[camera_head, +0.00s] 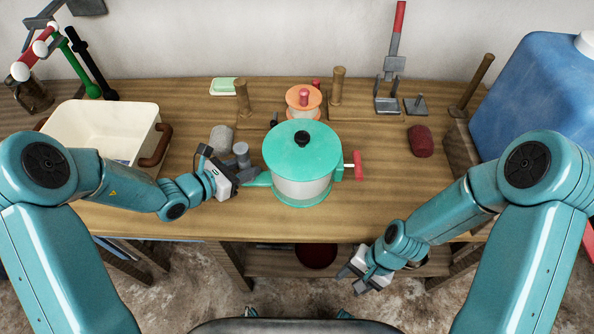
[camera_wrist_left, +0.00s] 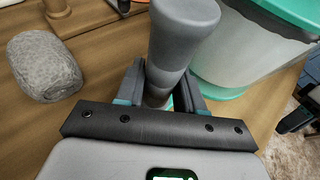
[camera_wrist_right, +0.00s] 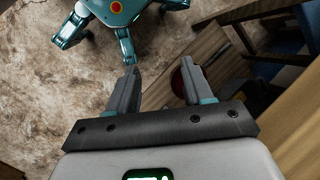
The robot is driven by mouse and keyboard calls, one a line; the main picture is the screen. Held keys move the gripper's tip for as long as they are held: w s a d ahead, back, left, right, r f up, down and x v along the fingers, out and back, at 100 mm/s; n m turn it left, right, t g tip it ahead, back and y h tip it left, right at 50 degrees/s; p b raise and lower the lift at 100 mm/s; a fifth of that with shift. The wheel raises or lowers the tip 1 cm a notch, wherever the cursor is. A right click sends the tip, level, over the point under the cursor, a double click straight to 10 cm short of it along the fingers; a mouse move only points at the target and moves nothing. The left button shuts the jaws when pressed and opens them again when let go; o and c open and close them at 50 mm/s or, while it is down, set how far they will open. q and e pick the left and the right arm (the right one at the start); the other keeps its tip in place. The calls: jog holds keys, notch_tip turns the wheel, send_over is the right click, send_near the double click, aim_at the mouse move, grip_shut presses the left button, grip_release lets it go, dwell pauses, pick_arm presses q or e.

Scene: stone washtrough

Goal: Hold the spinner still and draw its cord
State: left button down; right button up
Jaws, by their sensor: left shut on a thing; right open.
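The spinner stands upright on the table, with a teal lid (camera_head: 303,148), a black knob (camera_head: 302,139) and a clear bowl (camera_head: 302,188). A red pull handle (camera_head: 358,165) sticks out at its right side, close to the lid; the cord itself is not clearly visible. My left gripper (camera_head: 238,180) is shut on a grey upright handle (camera_head: 241,153) at the spinner's left. That handle stands between the fingers in the left wrist view (camera_wrist_left: 182,45), beside the bowl (camera_wrist_left: 245,50). My right gripper (camera_head: 350,272) is open and empty, in front of the table edge, pointing toward the floor.
A cream basin (camera_head: 100,125) stands at the left, with a grey stone (camera_head: 221,139) between it and the spinner. An orange-topped container (camera_head: 303,97) and wooden posts (camera_head: 337,88) are behind. A dark red lump (camera_head: 420,141) lies right.

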notch_tip(320, 180, up, 6)
jog(key=w+m+g+y, duration=0.1)
jog(key=w+m+g, duration=0.1)
jog(key=m, duration=0.2)
jog(key=n+t+h, duration=0.3)
jog(key=n+t, duration=0.1)
jog(key=n, duration=0.7)
send_near(361, 173)
jog(key=x, duration=0.8)
jog(key=shift+a+f, duration=0.1)
jog(key=shift+f, duration=0.15)
